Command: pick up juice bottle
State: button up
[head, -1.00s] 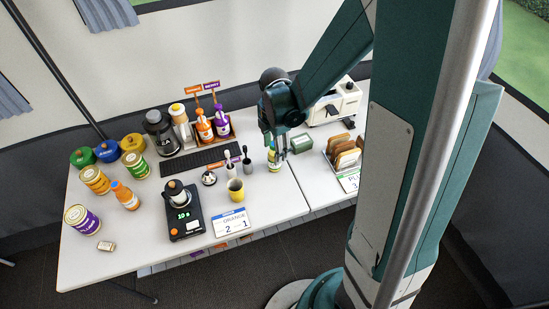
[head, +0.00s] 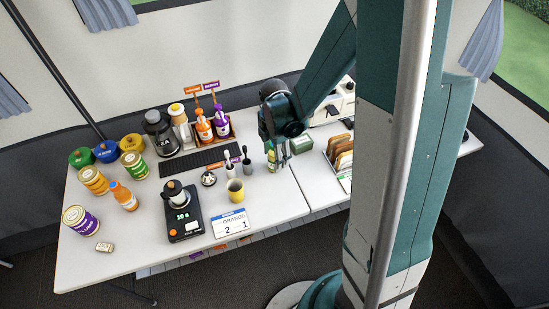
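My gripper (head: 275,154) points down near the middle of the table. Its fingers are at a small bottle (head: 272,163) with a yellow-green body, which stands upright there. The fingers partly hide this bottle, and I cannot tell whether they touch it or are closed on it. Its label is too small to read.
Several cans and jars fill the left end.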

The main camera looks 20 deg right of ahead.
jog(key=c, duration=1.1)
jog(key=shift+r, duration=0.1)
jog(key=shift+r+p, duration=1)
jog(key=shift+r, duration=3.9)
